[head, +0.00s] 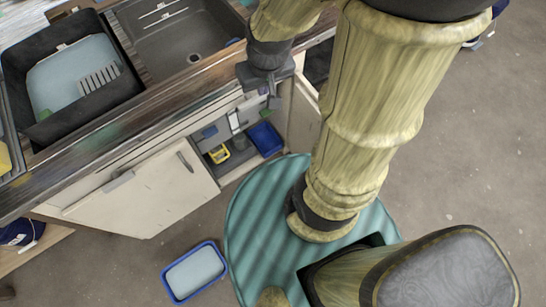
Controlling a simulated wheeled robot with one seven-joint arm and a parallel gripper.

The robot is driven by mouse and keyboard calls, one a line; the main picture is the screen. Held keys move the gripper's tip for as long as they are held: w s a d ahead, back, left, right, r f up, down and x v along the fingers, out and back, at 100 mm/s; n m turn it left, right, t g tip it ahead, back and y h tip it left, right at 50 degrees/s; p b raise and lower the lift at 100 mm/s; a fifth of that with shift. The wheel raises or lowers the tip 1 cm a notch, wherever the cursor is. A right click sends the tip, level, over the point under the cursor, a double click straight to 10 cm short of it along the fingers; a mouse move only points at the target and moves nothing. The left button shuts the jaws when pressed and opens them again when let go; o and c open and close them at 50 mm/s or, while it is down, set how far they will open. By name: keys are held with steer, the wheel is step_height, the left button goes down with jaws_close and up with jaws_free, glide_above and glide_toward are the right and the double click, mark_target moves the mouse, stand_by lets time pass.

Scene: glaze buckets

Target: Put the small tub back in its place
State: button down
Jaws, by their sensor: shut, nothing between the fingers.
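A small blue-rimmed rectangular tub (195,272) with a pale blue-grey surface inside stands on the floor at the bottom, in front of the cupboard. Another blue tub (265,139) sits inside the open cupboard under the counter. A small yellow item (219,154) lies beside it on the left. The picture does not settle which is the small tub. My gripper (268,98) is in front of the cupboard opening, above and close to the blue tub inside. It is shut and holds nothing. My arm hides part of the cupboard's right side.
A black tub (75,80) with pale contents and a grate stands on the counter beside a grey sink (180,45). A cupboard door (142,190) stands open at left, and another door edge (303,118) shows at right. Floor (120,262) left of the floor tub is clear.

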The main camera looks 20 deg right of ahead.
steer(key=s+f+b+x, duration=0.1)
steer(key=s+b+x, duration=0.2)
steer(key=b+x, duration=0.95)
steer(key=s+b+x, duration=0.2)
steer(key=b+x, duration=1)
steer(key=x, duration=0.2)
steer(key=s+f+b+x, duration=0.1)
steer(key=s+b+x, duration=0.2)
steer(key=b+x, duration=1)
steer(key=w+d+f+g+b, duration=0.1)
steer(key=w+d+f, duration=0.2)
steer(key=f, duration=0.8)
steer(key=w+d+f+b, duration=0.2)
steer(key=w+d+f, duration=0.1)
steer(key=f, duration=0.8)
steer(key=w+d+f+n+g+b, duration=0.1)
steer(key=w+d+f, duration=0.3)
steer(key=f, duration=0.7)
steer(key=shift+w+f+g+b, duration=0.3)
steer(key=shift+w+f+b, duration=0.1)
steer(key=shift+w+b, duration=0.4)
